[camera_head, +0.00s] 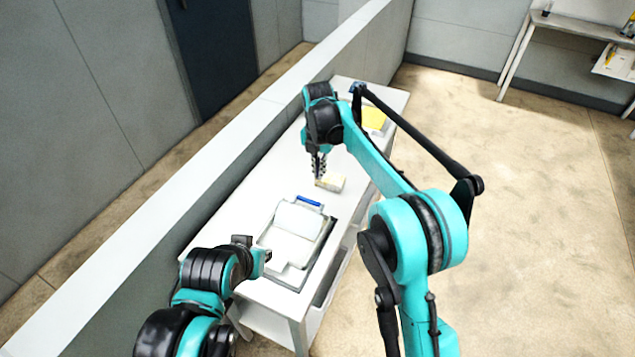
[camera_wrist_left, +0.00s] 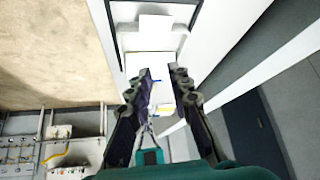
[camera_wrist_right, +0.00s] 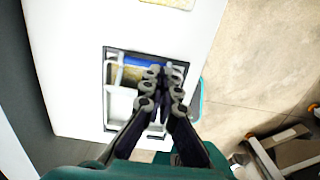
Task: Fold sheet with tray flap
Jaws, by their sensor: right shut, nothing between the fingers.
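The tray (camera_head: 327,237) lies on the white table with a white sheet (camera_head: 298,219) on it. A blue bar (camera_head: 309,202) is at its far end. A paler flat piece (camera_head: 287,272) lies at its near end; I cannot tell if it is the flap. My right gripper (camera_head: 318,178) is shut and empty, pointing down beyond the bar. In the right wrist view the bar (camera_wrist_right: 146,62) shows beside and partly behind its fingers. My left gripper (camera_head: 266,256) is at the tray's left edge. In the left wrist view its fingers (camera_wrist_left: 162,70) stand apart.
A small pale yellowish block (camera_head: 332,183) lies on the table by my right gripper. A yellow-topped item (camera_head: 374,117) is at the table's far end. A low grey wall (camera_head: 235,127) runs along the table's left side. The floor to the right is open.

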